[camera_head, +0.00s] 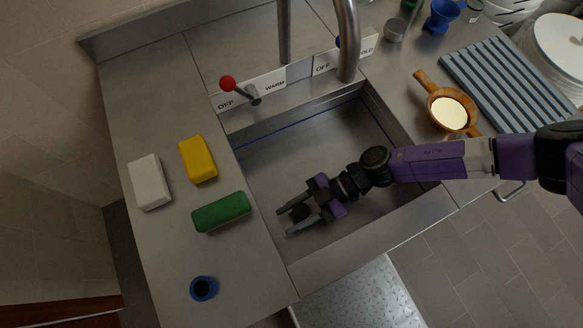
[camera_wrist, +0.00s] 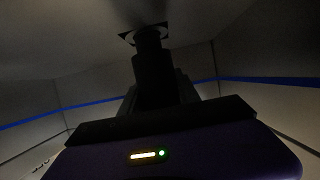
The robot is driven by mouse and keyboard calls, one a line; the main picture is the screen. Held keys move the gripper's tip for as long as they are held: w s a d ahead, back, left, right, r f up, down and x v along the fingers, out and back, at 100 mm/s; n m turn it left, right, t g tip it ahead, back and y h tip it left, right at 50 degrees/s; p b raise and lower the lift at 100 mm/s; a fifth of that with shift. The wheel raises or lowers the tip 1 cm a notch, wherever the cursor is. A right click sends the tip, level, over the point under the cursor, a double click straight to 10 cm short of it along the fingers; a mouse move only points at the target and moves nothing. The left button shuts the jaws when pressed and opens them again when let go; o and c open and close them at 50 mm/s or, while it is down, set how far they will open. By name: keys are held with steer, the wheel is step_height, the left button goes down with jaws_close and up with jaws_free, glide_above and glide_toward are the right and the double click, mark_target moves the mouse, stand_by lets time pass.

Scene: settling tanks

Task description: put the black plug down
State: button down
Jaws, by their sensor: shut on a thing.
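My gripper (camera_head: 285,222) reaches down into the sink basin (camera_head: 262,170), low over its floor in the front-left part. It is shut on the black plug (camera_head: 300,212), a small dark round piece between its two fingers. In the wrist view the plug (camera_wrist: 148,42) is a dark cylinder at the fingers' end, with a dark angular patch around it. The wrist view is dim, and I cannot tell whether the plug touches the floor. The head view shows no drain opening; the gripper and arm cover part of the floor.
White (camera_head: 150,182), yellow (camera_head: 198,159) and green (camera_head: 222,212) blocks and a blue cup (camera_head: 203,288) stand on the left counter. A red-knobbed lever (camera_head: 228,83) and the tap (camera_head: 348,45) are behind the basin. A wooden-handled pan (camera_head: 440,98) and ribbed mat (camera_head: 490,78) lie right.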

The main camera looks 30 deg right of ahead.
steer(key=shift+f, duration=0.2)
steer(key=c, duration=0.9)
jaws_free()
steer(key=shift+r, duration=0.1)
steer(key=shift+r, duration=0.35)
steer(key=shift+d+r+p, duration=0.2)
steer(key=shift+r+p, duration=0.1)
steer(key=shift+p, duration=0.05)
steer(key=b+v, duration=0.2)
steer(key=v, duration=0.9)
steer(key=shift+d, duration=0.3)
